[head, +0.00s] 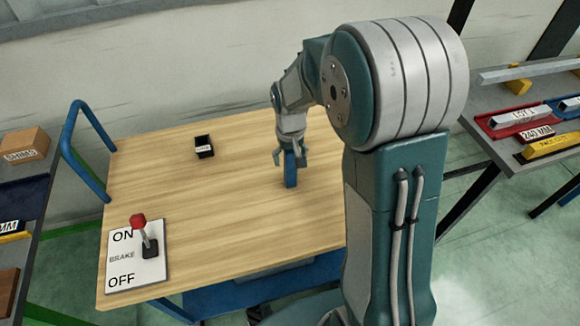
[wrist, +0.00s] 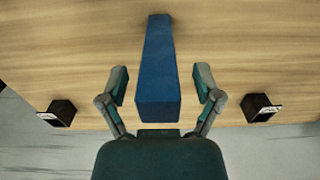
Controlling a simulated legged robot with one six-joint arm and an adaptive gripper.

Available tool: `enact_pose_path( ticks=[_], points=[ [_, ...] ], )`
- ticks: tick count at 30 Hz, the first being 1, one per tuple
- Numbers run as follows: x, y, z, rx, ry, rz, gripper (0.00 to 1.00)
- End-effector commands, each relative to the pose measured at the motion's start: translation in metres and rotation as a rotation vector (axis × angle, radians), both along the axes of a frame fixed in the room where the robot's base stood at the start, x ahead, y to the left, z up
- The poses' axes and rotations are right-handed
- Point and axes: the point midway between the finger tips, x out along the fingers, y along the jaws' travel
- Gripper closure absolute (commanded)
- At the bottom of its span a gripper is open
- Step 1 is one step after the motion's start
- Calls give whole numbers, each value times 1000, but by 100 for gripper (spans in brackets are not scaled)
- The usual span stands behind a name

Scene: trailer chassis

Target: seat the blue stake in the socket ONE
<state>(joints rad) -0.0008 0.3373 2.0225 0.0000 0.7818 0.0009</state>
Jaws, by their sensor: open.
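The blue stake (head: 291,170) stands upright on the wooden table, right of the table's middle. My gripper (head: 290,152) is above and around its upper part. In the wrist view the blue stake (wrist: 157,95) lies between the two fingers of my gripper (wrist: 161,80), which are open with a gap on each side. A small black socket (head: 204,147) with a white label stands left of the stake. The wrist view shows two black sockets, one at left (wrist: 62,112) and one at right (wrist: 257,107). Their labels are too small to read.
The wooden table (head: 190,195) is clear between stake and socket. A brake lever with a red knob (head: 138,221) stands on an ON/OFF plate at the front left. A blue rail (head: 80,140) edges the left side. Side shelves hold a cardboard box (head: 24,146) and trays (head: 515,119).

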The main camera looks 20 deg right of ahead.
Motion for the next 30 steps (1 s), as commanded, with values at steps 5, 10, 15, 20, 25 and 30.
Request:
enact_pose_path(
  ticks=[5, 10, 15, 20, 25, 30],
  points=[
    [0, 0, -3, 0, 0, 0, 17],
    [0, 0, -3, 0, 0, 0, 53],
    [0, 0, -3, 0, 0, 0, 100],
    [0, 0, -3, 0, 0, 0, 100],
    [0, 0, -2, 0, 1, 0, 100],
    [1, 0, 12, 0, -3, 0, 100]
  ],
)
